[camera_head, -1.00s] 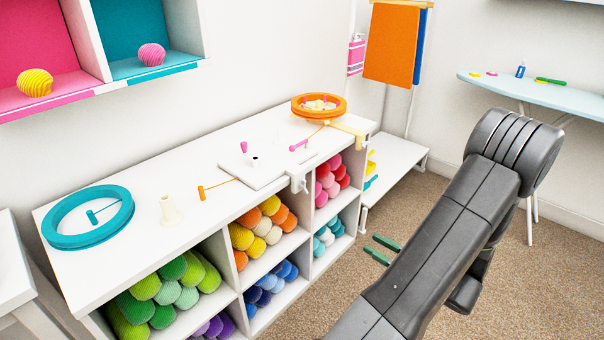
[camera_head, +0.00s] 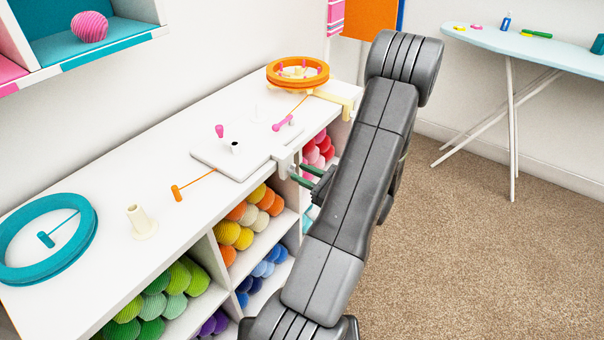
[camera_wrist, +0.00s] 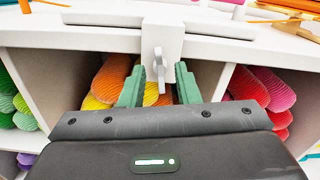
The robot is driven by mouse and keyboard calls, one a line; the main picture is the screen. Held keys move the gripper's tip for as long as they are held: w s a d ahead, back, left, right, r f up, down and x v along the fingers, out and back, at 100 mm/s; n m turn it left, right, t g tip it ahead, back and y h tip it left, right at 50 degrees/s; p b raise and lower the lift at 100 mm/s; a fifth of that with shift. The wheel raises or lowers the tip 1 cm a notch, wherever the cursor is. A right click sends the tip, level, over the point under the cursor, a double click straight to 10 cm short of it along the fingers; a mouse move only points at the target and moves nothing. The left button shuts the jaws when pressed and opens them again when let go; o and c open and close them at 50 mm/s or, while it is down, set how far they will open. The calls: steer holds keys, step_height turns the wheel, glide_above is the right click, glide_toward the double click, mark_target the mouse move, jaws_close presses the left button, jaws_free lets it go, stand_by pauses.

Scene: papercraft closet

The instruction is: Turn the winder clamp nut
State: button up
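The winder (camera_head: 222,160) is a flat white board on the shelf top with a pink knob and an orange-handled crank. Its white clamp (camera_head: 285,160) hangs over the front edge and also shows in the wrist view (camera_wrist: 165,38). The small white clamp nut (camera_wrist: 158,66) hangs below the clamp bracket, in the middle of the wrist view. My gripper (camera_wrist: 160,86) is open, with one green finger on each side of the nut and gaps on both sides. In the head view my gripper (camera_head: 303,175) is at the shelf front, by the clamp; the nut is hard to make out there.
Yarn rolls (camera_head: 240,228) fill the cubbies below the shelf top (camera_head: 110,262). A teal ring (camera_head: 80,240), a cream cone (camera_head: 141,222) and an orange ring (camera_head: 297,72) stand on top. An ironing board (camera_head: 530,47) is at the right; the carpet (camera_head: 480,240) before it is clear.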

steer(key=shift+w+a, duration=0.25)
steer(key=shift+a, duration=0.1)
jaws_close()
steer(key=m+p, duration=0.4)
steer(key=m, duration=0.2)
steer(key=m+p, duration=0.4)
steer(key=m, duration=0.3)
steer(key=m+p, duration=0.4)
steer(key=m, duration=0.2)
steer(key=shift+w+d+f+m, duration=0.25)
steer(key=shift+m, duration=0.15)
stand_by(0.4)
